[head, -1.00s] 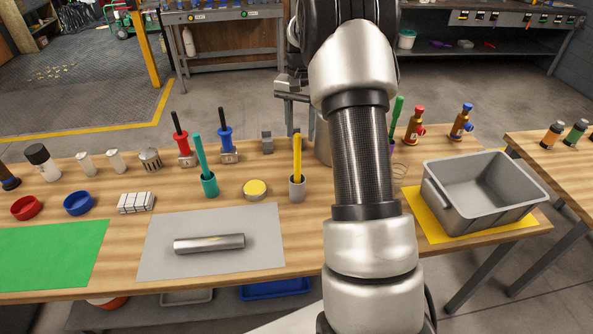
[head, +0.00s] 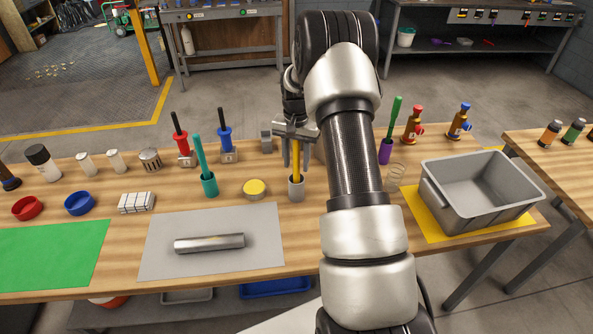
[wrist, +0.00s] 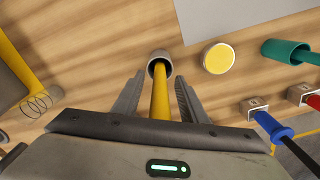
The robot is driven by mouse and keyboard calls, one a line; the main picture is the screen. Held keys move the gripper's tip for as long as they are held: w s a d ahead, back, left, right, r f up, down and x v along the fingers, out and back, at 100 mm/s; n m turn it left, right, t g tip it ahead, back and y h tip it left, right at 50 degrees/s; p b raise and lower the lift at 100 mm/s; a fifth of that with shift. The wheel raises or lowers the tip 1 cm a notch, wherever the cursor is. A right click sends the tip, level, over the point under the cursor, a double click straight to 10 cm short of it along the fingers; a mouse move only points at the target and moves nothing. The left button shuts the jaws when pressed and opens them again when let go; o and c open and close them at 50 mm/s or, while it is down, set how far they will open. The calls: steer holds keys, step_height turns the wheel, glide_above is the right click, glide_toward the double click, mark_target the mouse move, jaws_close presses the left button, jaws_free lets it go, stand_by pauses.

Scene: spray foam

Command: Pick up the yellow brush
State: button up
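The yellow brush (head: 296,158) stands upright in a small grey cup (head: 297,188) near the middle of the table. My gripper (head: 297,150) is over the cup with one finger on each side of the brush handle. In the wrist view the yellow brush (wrist: 160,98) runs between the two spread fingers (wrist: 157,98) toward the grey cup (wrist: 159,64). Gaps show between the handle and both fingers, so my gripper is open. The top of the brush is hidden by my gripper, and its lower end is hidden inside the cup.
A yellow-topped round tin (head: 255,189) and a teal cup with a teal brush (head: 209,184) stand left of the grey cup. A purple cup with a green brush (head: 385,152) and a wire coil (head: 394,178) are to the right. A grey bin (head: 480,192) stands farther right.

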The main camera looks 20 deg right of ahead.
jaws_close()
steer(key=shift+r, duration=0.1)
